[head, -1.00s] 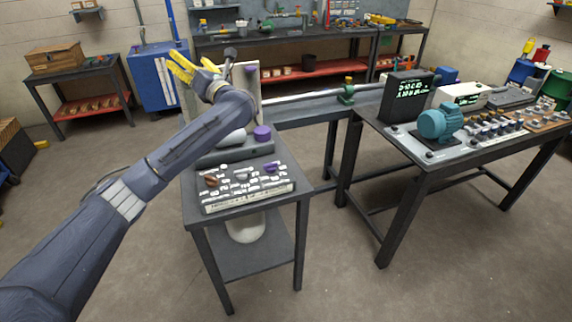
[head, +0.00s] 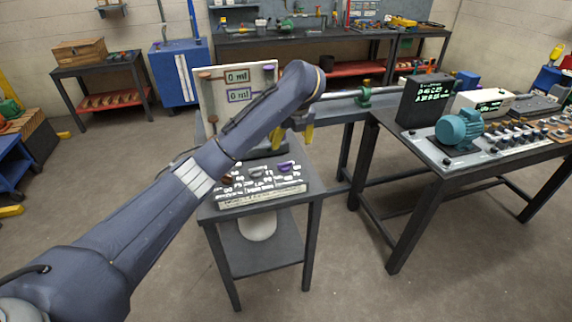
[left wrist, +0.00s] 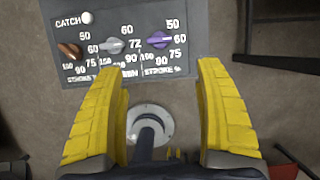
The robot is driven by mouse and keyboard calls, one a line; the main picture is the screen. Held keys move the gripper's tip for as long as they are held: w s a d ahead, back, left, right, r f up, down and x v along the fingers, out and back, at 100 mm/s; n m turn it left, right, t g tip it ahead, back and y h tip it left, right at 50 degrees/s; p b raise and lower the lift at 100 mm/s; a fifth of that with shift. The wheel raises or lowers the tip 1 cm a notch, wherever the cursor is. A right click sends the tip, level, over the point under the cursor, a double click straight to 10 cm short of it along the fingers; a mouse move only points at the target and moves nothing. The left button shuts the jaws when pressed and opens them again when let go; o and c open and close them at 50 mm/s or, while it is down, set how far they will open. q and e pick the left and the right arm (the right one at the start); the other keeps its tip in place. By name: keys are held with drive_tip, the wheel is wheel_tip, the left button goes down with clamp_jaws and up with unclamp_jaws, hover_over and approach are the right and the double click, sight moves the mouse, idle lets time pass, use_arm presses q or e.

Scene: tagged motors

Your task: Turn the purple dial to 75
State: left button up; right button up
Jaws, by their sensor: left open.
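The purple dial (head: 286,166) sits at the right of the control panel (head: 262,202) on a small dark table. My left gripper (head: 293,140) hangs fingers-down above the table, near the purple dial. In its wrist view the yellow fingers of the gripper (left wrist: 163,66) are spread and empty, and the dial lies beyond their tips, between them.
A brown dial (left wrist: 70,50) and a grey dial (left wrist: 114,46) share the panel. A pale board (head: 205,90) with two "0 ml" displays stands behind, partly hidden by my left arm. The bench with a teal motor (head: 460,132) stands to the right.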

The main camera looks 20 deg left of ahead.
sight(285, 163)
use_arm(q)
drive_tip(key=x, duration=1.5)
drive_tip(key=shift+w+a+f, duration=0.1)
drive_tip(key=shift+f, duration=0.25)
drive_tip(key=shift+c, duration=0.4)
drive_tip(key=c, duration=1.2)
